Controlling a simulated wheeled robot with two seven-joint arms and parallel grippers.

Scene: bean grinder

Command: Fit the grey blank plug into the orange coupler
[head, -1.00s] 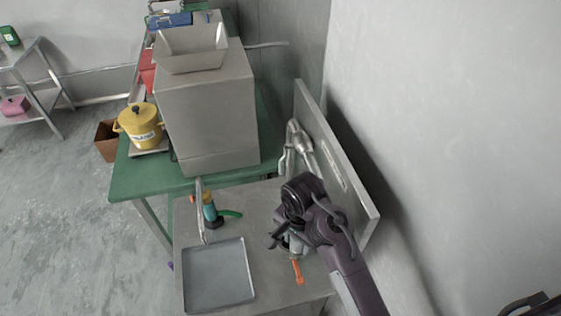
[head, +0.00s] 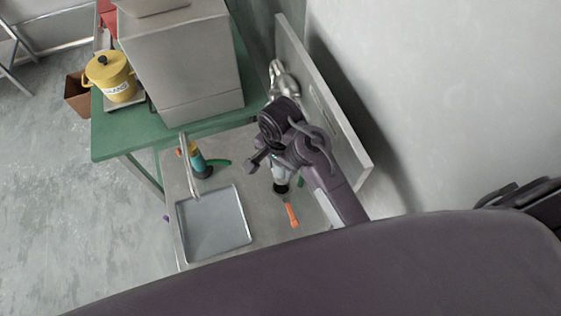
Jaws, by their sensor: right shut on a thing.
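My right gripper (head: 268,168) is above the right part of the grey sink counter, pointing down and to the left. It is shut on a grey piece (head: 280,174), which the gripper mostly hides; I cannot tell for certain that it is the grey blank plug. A small orange part (head: 181,151) shows beside a teal and dark cylinder (head: 199,163) behind the sink basin; I cannot tell whether it is the orange coupler. An orange handle-like piece (head: 291,214) lies on the counter just in front of my right gripper. My left gripper is not in view.
A sink basin (head: 213,224) with a curved tap (head: 187,166) is left of my right gripper. A grey upright panel (head: 325,100) stands close on the right. A large metal machine (head: 190,70) and a yellow pot (head: 110,78) stand on the green table (head: 112,145) behind.

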